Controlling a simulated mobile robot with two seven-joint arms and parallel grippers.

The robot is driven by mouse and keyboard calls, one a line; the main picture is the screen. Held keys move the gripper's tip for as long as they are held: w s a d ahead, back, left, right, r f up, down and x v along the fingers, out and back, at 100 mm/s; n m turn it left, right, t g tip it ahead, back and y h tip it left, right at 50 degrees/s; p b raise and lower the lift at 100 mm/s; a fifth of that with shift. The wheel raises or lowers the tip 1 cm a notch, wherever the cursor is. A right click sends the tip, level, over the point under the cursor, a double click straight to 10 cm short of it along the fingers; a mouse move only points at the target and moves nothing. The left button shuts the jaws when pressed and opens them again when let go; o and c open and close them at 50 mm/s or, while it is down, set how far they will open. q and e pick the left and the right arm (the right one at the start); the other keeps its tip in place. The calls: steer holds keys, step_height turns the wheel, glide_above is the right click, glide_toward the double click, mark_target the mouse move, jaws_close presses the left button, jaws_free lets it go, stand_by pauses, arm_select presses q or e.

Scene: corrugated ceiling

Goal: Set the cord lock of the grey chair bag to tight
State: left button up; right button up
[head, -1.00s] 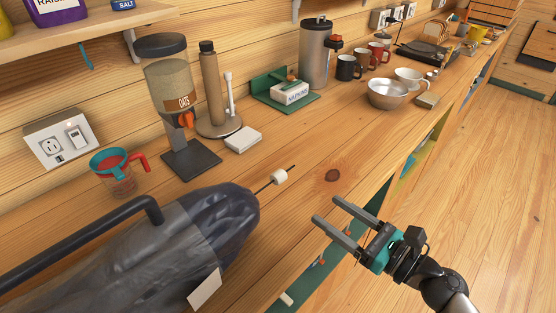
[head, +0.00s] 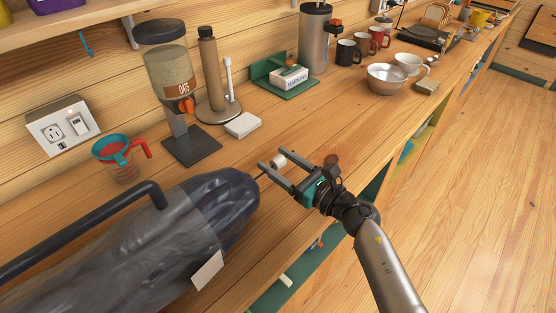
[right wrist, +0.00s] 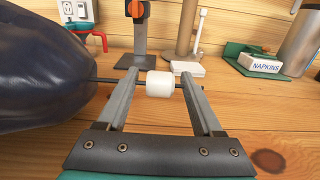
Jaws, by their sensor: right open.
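The grey chair bag (head: 130,240) lies on the wooden counter at the lower left, with a dark strap or handle. Its dark gathered end (head: 232,200) points right, and a thin dark cord comes out of it. The white cord lock (head: 279,161) sits on the cord, a little away from the bag end. In the right wrist view the cord lock (right wrist: 160,84) is between the fingers, with gaps on both sides. My right gripper (head: 272,160) is open around it; the right wrist view also shows its fingers (right wrist: 159,88). My left gripper is not in view.
A white tag (head: 207,270) hangs from the bag. Behind are a measuring cup (head: 117,155), an oats dispenser (head: 180,100), a paper towel stand (head: 217,100), a white block (head: 242,125) and a napkin holder (head: 288,82). The counter front edge is close to my right arm.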

steer(key=shift+a, duration=0.1)
steer(key=shift+c, duration=0.2)
jaws_close()
stand_by(0.4)
stand_by(0.9)
